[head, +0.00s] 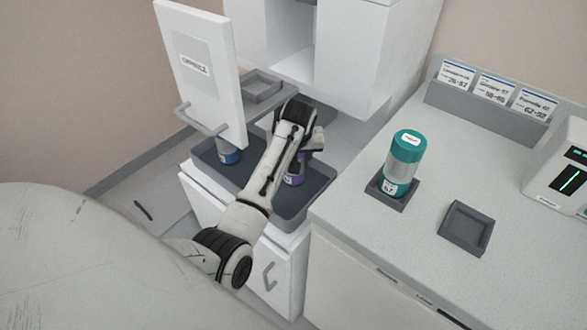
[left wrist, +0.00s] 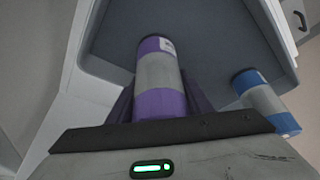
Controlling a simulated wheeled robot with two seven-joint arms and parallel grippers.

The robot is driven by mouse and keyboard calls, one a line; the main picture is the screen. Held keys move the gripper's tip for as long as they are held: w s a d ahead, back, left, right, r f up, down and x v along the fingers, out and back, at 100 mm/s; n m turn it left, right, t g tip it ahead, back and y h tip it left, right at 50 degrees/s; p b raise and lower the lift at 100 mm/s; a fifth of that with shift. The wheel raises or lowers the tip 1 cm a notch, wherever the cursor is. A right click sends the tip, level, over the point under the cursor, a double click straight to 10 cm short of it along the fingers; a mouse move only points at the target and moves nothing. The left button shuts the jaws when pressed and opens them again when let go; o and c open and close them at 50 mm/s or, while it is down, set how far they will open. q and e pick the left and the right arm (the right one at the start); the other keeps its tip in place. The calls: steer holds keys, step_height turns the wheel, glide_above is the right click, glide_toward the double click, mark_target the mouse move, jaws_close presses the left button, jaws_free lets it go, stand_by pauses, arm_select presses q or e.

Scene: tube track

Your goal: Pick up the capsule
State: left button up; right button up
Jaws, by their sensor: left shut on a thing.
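A purple capsule with a grey middle band (left wrist: 160,75) stands in front of my left gripper (left wrist: 160,105) in the left wrist view. The gripper's fingers are on both sides of it and shut on it. In the head view the purple capsule (head: 295,177) is partly hidden by my left arm and gripper (head: 306,160), over the dark tray (head: 312,190). Whether it touches the tray is unclear. A blue capsule (head: 228,154) stands at the tray's left part. It also shows in the left wrist view (left wrist: 265,102). A teal capsule (head: 403,165) stands upright in a square holder on the counter.
An open white cabinet door (head: 200,70) with a label and handle stands left of my arm. An empty square holder (head: 465,228) and a white device (head: 562,165) are on the counter (head: 400,235). A rack with several labelled cards (head: 492,92) stands at the back.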

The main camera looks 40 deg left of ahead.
arm_select(q)
steer(key=shift+r, duration=0.1)
steer(key=shift+r, duration=0.5)
steer(key=s+d, duration=0.1)
steer(key=s, duration=0.1)
steer(key=s+d, duration=0.4)
steer(key=shift+d+r, duration=0.2)
steer(key=shift+r, duration=0.15)
step_height(320, 180, up, 13)
steer(key=shift+a+r, duration=0.1)
